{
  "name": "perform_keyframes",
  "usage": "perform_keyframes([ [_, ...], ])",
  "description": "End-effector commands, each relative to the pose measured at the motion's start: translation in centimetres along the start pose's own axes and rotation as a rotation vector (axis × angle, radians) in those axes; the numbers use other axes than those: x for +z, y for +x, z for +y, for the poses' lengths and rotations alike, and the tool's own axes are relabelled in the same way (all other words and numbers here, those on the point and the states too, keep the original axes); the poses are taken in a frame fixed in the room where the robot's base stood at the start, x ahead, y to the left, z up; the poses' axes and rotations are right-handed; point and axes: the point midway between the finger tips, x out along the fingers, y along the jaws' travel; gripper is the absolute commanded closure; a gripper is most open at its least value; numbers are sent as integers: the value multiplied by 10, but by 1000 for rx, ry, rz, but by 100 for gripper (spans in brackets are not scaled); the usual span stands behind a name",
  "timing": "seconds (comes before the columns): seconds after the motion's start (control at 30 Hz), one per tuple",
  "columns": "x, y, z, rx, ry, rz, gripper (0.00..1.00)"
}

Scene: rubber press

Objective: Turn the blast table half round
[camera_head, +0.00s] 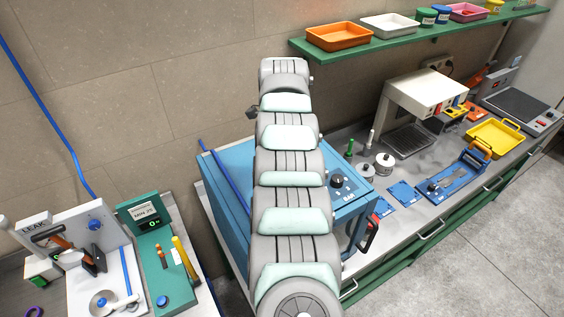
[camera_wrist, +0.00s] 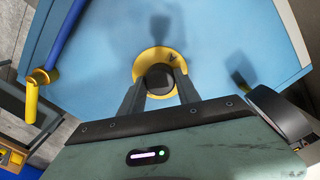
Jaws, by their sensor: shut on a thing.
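The blue blast cabinet (camera_head: 232,168) stands on the bench behind my arm in the head view. In the wrist view its blue top (camera_wrist: 220,40) carries a yellow disc (camera_wrist: 143,62) marked with a letter A, with a black knob (camera_wrist: 158,76) at its middle. I take this to be the table's turning knob; the blast table itself is not visible. My gripper (camera_wrist: 160,88) is shut on the black knob, one finger on each side. My arm hides the gripper, disc and knob in the head view.
A blue hose (camera_wrist: 66,30) with a yellow end fitting (camera_wrist: 32,100) runs beside the knob. A dark dial (camera_head: 337,181) sits on the cabinet's right. A leak tester (camera_head: 88,240) and green scale (camera_head: 148,225) stand left; a white press (camera_head: 425,92) and yellow tray (camera_head: 496,137) stand right.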

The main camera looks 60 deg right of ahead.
Motion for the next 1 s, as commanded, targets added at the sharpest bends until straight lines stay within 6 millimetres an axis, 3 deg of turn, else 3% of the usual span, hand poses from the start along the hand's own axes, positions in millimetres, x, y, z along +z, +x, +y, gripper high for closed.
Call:
perform_keyframes([
  [0.43, 0, 1, 0, 0, 165, 1, 100],
  [1.0, 0, 0, 0, 0, 214, 0, 100],
])
